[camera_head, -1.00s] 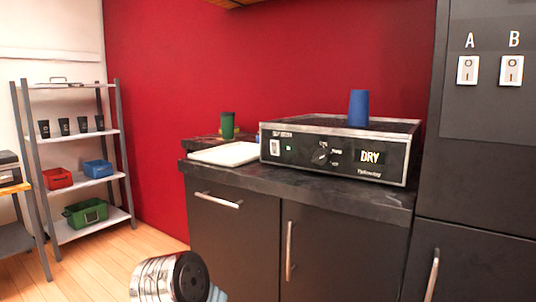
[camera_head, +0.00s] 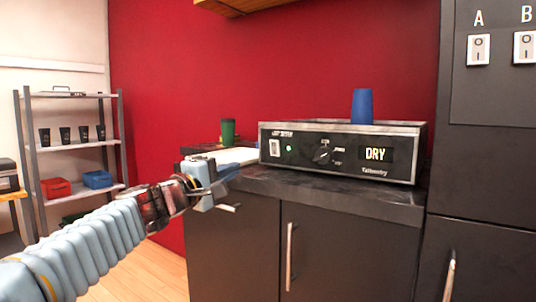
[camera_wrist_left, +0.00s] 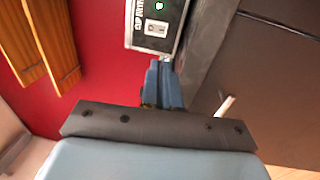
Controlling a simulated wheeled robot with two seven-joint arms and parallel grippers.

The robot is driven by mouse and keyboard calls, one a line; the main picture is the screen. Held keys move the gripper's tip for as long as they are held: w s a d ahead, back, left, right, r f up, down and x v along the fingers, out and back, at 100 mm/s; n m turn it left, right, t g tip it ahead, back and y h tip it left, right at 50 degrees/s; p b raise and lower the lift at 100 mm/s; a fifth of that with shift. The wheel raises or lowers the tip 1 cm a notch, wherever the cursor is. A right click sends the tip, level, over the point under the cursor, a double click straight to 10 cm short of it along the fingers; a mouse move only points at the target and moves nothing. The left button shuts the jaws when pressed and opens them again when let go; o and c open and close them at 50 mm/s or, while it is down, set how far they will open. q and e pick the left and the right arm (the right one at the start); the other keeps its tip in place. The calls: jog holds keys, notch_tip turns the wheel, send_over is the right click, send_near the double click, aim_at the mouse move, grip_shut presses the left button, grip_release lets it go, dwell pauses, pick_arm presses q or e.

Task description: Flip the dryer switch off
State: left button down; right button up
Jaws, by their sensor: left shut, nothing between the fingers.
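The dryer (camera_head: 340,150) is a dark box with a metal frame on the black counter. Its front panel has a white rocker switch (camera_head: 275,147) at the left end, a lit green light, a knob and a display reading DRY. In the left wrist view the switch (camera_wrist_left: 156,28) shows at the top, with the green light beside it. My left gripper (camera_head: 226,180) is shut and empty, in front of the counter's left part, left of and below the switch and apart from it. Its fingers (camera_wrist_left: 163,85) point toward the dryer panel in the wrist view. My right gripper is not in view.
A blue cup (camera_head: 361,106) stands on the dryer. A green cup (camera_head: 228,131) and a white tray (camera_head: 240,155) are on the counter left of it. Cabinet doors with handles (camera_head: 290,257) are below. Switches A (camera_head: 479,50) and B (camera_head: 525,47) are on the right panel.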

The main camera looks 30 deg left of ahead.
aim_at(272, 143)
pick_arm(q)
jog(key=shift+s+d+r, duration=0.15)
jog(key=shift+s+r, duration=0.2)
jog(key=shift+r, duration=0.4)
jog(key=w+p, duration=0.1)
jog(key=w, duration=0.3)
jog(key=w+r+p, duration=0.1)
jog(key=w, duration=0.4)
jog(key=w+d+r+p, duration=0.1)
jog(key=w+p, duration=0.1)
jog(key=w, duration=0.3)
jog(key=shift+s, duration=0.1)
jog(key=shift+r, duration=0.1)
